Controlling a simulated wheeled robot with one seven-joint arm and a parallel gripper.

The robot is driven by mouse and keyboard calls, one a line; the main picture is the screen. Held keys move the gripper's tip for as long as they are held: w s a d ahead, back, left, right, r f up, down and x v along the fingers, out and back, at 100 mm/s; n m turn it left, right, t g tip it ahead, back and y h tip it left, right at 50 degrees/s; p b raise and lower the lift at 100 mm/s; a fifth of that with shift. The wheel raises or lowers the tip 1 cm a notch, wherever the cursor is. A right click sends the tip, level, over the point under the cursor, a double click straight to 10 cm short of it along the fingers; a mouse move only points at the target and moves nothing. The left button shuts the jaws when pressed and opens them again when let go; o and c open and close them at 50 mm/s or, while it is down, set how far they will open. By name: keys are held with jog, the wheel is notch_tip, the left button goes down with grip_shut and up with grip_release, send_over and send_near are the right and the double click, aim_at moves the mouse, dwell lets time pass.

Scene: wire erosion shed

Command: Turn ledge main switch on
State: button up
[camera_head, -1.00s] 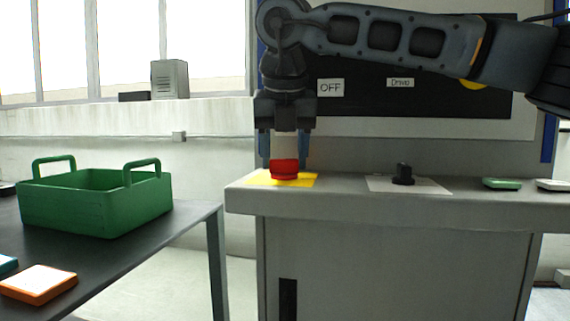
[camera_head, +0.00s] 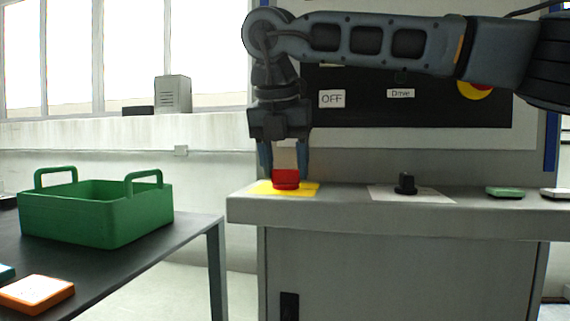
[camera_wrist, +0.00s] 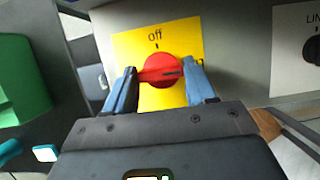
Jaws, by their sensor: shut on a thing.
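The ledge main switch is a red rotary knob (camera_head: 286,180) on a yellow plate (camera_head: 309,188) at the left end of the grey ledge (camera_head: 340,206). My gripper (camera_head: 285,168) points down over it, with a finger on each side of the knob. In the wrist view my gripper (camera_wrist: 160,84) is shut on the red knob (camera_wrist: 158,66). The knob's grip bar lies roughly crosswise between the fingers, with a dark mark at its right end. The yellow plate reads "off" above the knob; a label at its right is mostly hidden by the finger.
A black knob (camera_head: 406,184) on a pale plate stands further right on the ledge, then a green block (camera_head: 505,192). A green crate (camera_head: 95,215) and orange block (camera_head: 37,293) sit on the left table.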

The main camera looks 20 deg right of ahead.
jog(key=o, duration=1)
jog(key=shift+o, duration=0.2)
jog(key=p+v, duration=0.1)
jog(key=v, duration=0.6)
jog(key=shift+r+p, duration=0.3)
jog(key=shift+r, duration=0.05)
jog(key=shift+s, duration=0.15)
